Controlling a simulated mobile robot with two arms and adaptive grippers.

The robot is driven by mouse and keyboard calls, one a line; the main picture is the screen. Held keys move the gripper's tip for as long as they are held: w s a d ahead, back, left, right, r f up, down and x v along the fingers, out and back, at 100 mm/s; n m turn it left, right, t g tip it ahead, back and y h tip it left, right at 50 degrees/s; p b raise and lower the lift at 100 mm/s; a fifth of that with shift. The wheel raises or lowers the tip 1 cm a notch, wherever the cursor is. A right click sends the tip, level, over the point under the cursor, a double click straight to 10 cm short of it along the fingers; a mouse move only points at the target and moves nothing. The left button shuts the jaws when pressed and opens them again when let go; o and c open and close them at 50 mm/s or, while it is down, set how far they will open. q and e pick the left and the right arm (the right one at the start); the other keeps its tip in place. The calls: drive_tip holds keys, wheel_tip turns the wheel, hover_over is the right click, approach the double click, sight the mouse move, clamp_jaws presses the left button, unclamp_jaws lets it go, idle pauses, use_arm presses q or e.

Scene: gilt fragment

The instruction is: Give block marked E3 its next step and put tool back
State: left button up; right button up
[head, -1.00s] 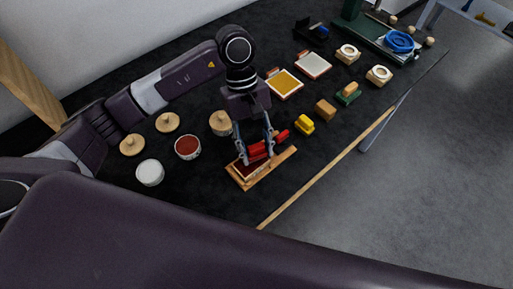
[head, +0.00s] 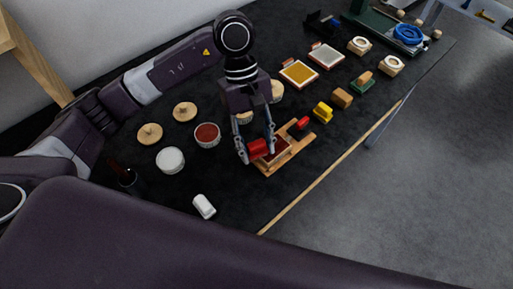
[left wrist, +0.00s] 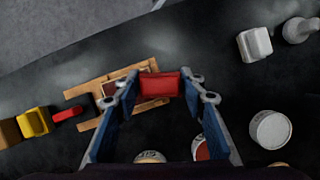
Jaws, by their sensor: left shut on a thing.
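My left gripper (head: 256,150) is shut on a red block-shaped piece (head: 258,147), which also shows between the fingertips (left wrist: 160,85) in the left wrist view. It is over or beside the left end of a light wooden tray (head: 300,139); its exact height above the tray is unclear. The tray (left wrist: 95,124) holds a reddish-brown panel (left wrist: 112,88), partly hidden by a finger. A smaller red piece (head: 298,126) lies by the tray's far side. I cannot read an E3 mark on any block. My right gripper is not in view.
A yellow block (head: 323,112), a wooden block (head: 342,98) and a green-based block (head: 362,83) stand in a row. A red-filled jar (head: 207,135) and a white-filled jar (head: 170,160) are at left. A white piece (head: 204,206) lies near the front edge.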

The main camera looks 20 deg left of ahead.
sight(258, 142)
use_arm(q)
drive_tip(key=r, duration=0.2)
drive_tip(key=shift+w+d+r+p, duration=0.25)
drive_tip(key=shift+w+r+p, duration=0.05)
drive_tip(key=shift+p, duration=0.1)
wheel_tip(258, 142, up, 2)
drive_tip(key=shift+s+a+r+p, duration=0.1)
drive_tip(key=shift+r+p, duration=0.1)
drive_tip(key=shift+p, duration=0.2)
drive_tip(key=shift+r, duration=0.6)
